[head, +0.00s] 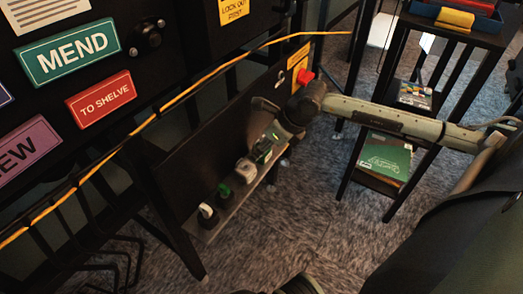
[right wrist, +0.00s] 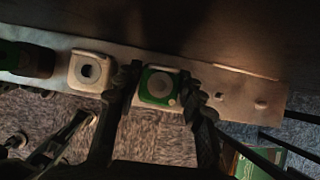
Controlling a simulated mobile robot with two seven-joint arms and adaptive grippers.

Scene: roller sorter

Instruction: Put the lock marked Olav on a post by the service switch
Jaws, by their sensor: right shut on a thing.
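My right gripper (head: 268,150) reaches down to a low ledge (head: 232,211) and is shut on a green lock. In the right wrist view the green lock (right wrist: 160,87), with a pale round face, sits between the fingers (right wrist: 163,100), over the ledge; I cannot tell whether it touches the ledge. No name is readable on it. A white lock (head: 246,169), a green lock (head: 224,191) and a black lock with white shackle (head: 207,213) stand along the ledge. The red service switch (head: 305,76) is on a yellow plate (head: 298,60).
A yellow cable (head: 190,92) runs diagonally across the dark frame. A dark shelf rack (head: 352,165) with a green box (head: 385,157) stands at the right. Signs (head: 70,50) fill the upper left. Carpet in front of the ledge is clear.

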